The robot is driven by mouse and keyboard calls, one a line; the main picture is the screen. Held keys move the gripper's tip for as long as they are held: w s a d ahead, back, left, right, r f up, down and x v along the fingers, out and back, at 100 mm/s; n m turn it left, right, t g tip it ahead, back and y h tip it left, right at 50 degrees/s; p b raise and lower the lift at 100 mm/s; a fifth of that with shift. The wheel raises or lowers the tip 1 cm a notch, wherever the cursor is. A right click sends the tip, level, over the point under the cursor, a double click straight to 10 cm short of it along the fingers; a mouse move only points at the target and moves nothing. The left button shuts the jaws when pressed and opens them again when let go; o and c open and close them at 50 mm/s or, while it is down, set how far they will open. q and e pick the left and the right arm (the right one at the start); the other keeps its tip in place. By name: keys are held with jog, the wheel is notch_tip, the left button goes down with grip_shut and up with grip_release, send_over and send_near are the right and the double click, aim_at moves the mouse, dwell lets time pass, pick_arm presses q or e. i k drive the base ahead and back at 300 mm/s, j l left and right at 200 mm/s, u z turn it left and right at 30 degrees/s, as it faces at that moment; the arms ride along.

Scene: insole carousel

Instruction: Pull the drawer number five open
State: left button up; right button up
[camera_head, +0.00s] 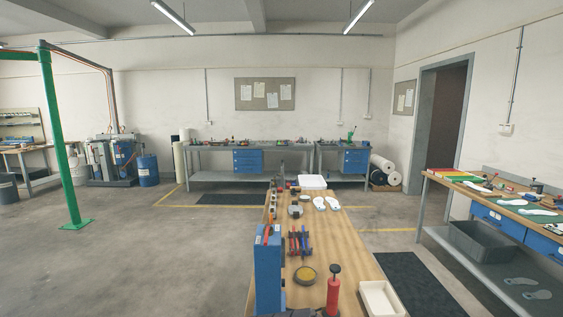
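No drawer number is readable in this view. A blue drawer unit (248,160) hangs under the back bench, and another blue drawer unit (356,162) is under the bench to its right. The right-hand bench has a blue drawer (498,219) and a second blue drawer (543,244) under its top. These drawers look shut. A tall blue cabinet (268,272) stands at the left edge of the near wooden bench; I cannot tell whether it has drawers. Neither of my grippers is in view.
The near wooden bench (345,250) holds a red cylinder (333,296), a pale tray (380,299), a round pan (305,275) and insoles. A grey bin (478,242) sits under the right bench. A green post (61,150) stands left. The left floor (160,255) is clear.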

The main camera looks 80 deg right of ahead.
aim_at(347, 161)
jog(key=z, duration=3.45)
jog(key=i+l+z, duration=0.25)
jog(key=l+z, duration=0.15)
jog(key=i+l+z, duration=0.25)
jog(key=l+z, duration=0.2)
jog(key=i+l+z, duration=0.15)
jog(key=i+z, duration=0.25)
jog(key=i+l+z, duration=0.15)
jog(key=i+z, duration=0.15)
jog(key=z, duration=0.15)
